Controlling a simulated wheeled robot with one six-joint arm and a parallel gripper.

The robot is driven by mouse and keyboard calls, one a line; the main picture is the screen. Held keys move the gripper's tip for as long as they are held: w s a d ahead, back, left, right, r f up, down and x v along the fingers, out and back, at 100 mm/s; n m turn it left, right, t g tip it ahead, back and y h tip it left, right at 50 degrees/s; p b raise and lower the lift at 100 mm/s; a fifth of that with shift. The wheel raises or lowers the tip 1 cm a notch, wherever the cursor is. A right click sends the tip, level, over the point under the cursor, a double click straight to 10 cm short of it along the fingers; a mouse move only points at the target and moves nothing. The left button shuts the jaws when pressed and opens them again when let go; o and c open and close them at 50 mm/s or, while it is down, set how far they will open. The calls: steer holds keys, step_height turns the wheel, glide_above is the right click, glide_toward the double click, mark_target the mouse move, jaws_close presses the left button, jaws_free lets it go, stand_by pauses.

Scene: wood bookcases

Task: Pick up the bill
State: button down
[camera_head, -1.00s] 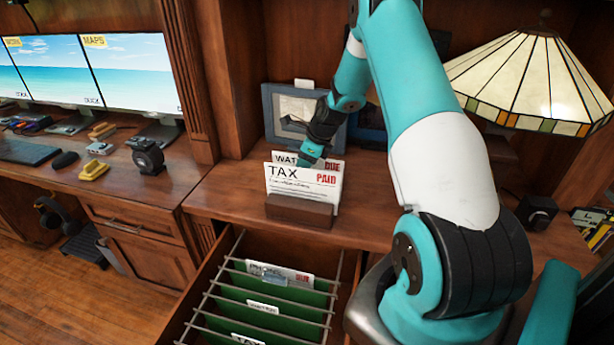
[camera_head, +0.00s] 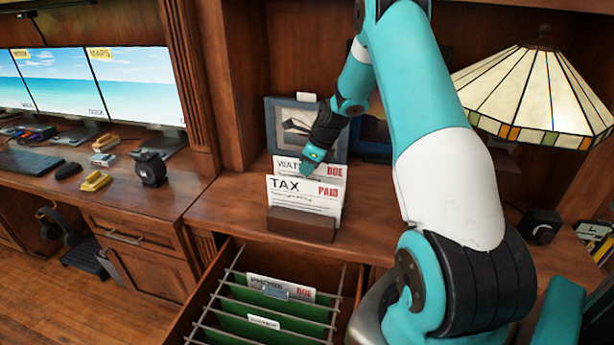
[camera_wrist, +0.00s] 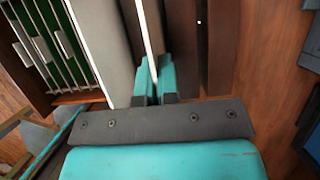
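The water bill (camera_head: 288,167), a white sheet marked "DUE", stands upright behind the tax bill (camera_head: 305,195), which is marked "PAID". The tax bill sits in a wooden holder (camera_head: 300,228) on the desk. My gripper (camera_head: 312,165) is at the top edge of the water bill, pointing down. In the wrist view, my gripper (camera_wrist: 155,84) has its teal fingers close together on either side of a thin white sheet edge (camera_wrist: 149,30), shut on it. The water bill's lower part is hidden behind the tax bill.
Below the desk, an open drawer (camera_head: 232,258) holds green hanging folders and a phone bill (camera_head: 280,287) marked "DUE". A picture frame (camera_head: 280,115) stands behind the bills. A stained-glass lamp (camera_head: 535,90) is at the right. Monitors (camera_head: 135,85) stand at the left.

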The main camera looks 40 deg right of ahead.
step_height(320, 180, up, 18)
steer(key=shift+f, duration=0.25)
stand_by(0.6)
